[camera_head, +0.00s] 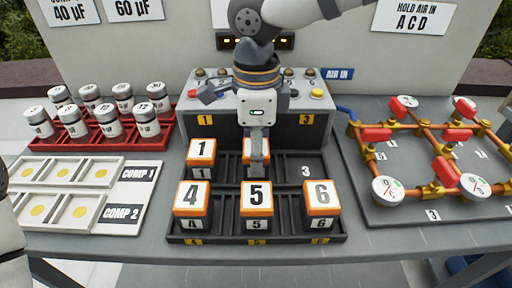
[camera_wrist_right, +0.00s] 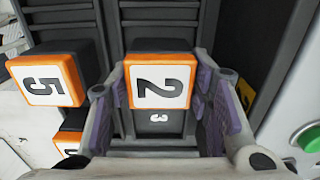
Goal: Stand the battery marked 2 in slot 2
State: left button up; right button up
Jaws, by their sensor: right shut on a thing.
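The battery marked 2 (camera_wrist_right: 158,82) has an orange-rimmed white top and lies between the two fingers of my right gripper (camera_wrist_right: 162,95) in the right wrist view. My right gripper (camera_head: 257,150) is shut on it over the slot 2 column of the black tray (camera_head: 180,238). In the head view this battery (camera_head: 247,145) is mostly hidden by the gripper. It looks upright, at about the height of battery 1 (camera_head: 201,148); I cannot tell whether it touches the slot floor. My left gripper is not in view.
Battery 4 (camera_head: 192,195), battery 5 (camera_head: 256,195) and battery 6 (camera_head: 321,192) stand in the front row. Slot 3 (camera_head: 305,170) is empty. Red racks of capacitors (camera_head: 110,118) stand left, copper pipes with red valves (camera_head: 400,130) right, and a control box (camera_head: 318,122) behind.

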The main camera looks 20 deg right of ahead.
jog(key=o, duration=1.4)
jog(key=shift+o, duration=0.2)
notch_tip(320, 180, up, 12)
